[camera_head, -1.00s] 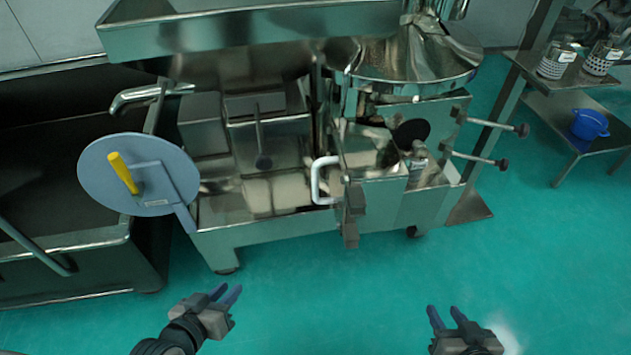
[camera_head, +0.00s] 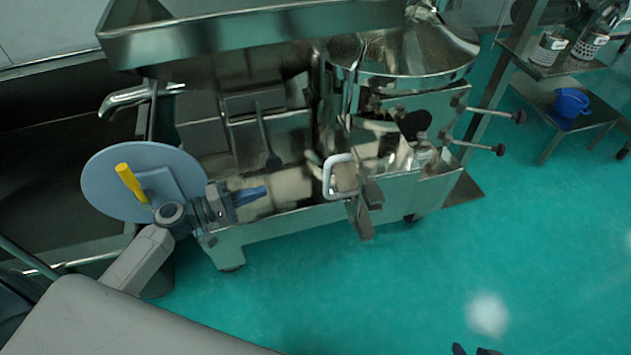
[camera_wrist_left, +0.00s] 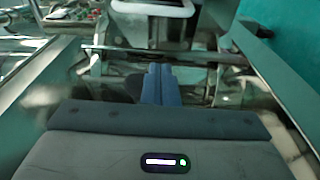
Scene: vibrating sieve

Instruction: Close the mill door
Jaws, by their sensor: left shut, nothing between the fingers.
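The mill door appears to be the round blue-grey disc (camera_head: 108,175) with a yellow handle (camera_head: 131,182). It stands swung out at the left of the steel machine (camera_head: 290,222). My left gripper (camera_head: 262,192) is shut and empty. It reaches past the door's right edge, over the machine's lower tray, and its arm covers part of the door's lower right. In the left wrist view the shut fingers (camera_wrist_left: 160,85) point along the tray. My right gripper (camera_head: 474,350) shows only its two separated fingertips at the bottom edge.
A white loop handle (camera_head: 328,176) stands on the machine's front, right of my left gripper. A dark sink or tank (camera_head: 60,150) is at the left. A rack with a blue pot (camera_head: 571,102) is at the right. The green floor in front is clear.

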